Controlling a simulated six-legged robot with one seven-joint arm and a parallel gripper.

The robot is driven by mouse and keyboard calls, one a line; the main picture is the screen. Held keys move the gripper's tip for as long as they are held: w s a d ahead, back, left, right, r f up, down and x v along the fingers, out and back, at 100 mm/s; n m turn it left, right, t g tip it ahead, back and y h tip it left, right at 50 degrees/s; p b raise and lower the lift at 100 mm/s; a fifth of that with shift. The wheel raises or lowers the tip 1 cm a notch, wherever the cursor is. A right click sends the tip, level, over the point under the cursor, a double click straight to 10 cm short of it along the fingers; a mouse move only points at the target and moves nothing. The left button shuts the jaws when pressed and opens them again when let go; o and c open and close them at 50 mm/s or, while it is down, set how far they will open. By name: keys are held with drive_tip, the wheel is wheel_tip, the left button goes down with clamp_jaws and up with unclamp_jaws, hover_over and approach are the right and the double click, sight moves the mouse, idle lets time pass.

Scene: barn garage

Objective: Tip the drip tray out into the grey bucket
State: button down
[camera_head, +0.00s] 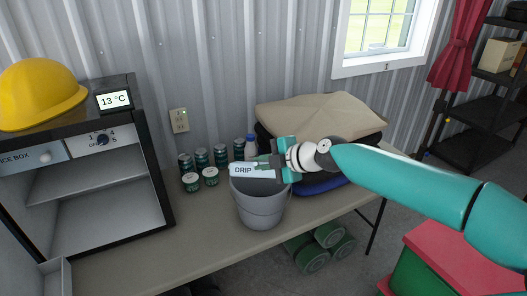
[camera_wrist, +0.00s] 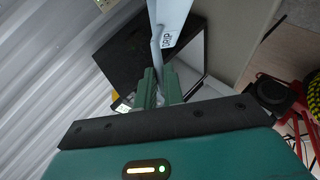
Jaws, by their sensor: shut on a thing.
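The drip tray (camera_head: 243,170) is pale and carries the word DRIP. It is over the mouth of the grey bucket (camera_head: 262,212), towards the left and back of the rim. My gripper (camera_head: 272,163) comes in from the right and is shut on the tray's right end. In the wrist view the fingers (camera_wrist: 157,85) close on the tray (camera_wrist: 172,22), which stretches away from them. The bucket stands upright on the bench.
Several cans (camera_head: 202,158) and a blue-capped bottle (camera_head: 251,147) stand behind the bucket. An open ice box (camera_head: 100,200) with a yellow helmet (camera_head: 40,93) on top is at left. Folded cloth (camera_head: 320,115) lies behind my arm. The bench (camera_head: 165,255) is clear at front left.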

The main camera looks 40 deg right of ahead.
drive_tip(key=s+a+f+n+t+h, duration=0.1)
drive_tip(key=f+n+t, duration=0.1)
drive_tip(key=f, duration=0.3)
drive_tip(key=s+a+f+n+t, duration=0.1)
drive_tip(key=a+f+n+t, duration=0.1)
drive_tip(key=f, duration=0.3)
drive_tip(key=shift+s+f+h, duration=0.25)
drive_tip(key=shift+s+h, duration=0.15)
idle(0.5)
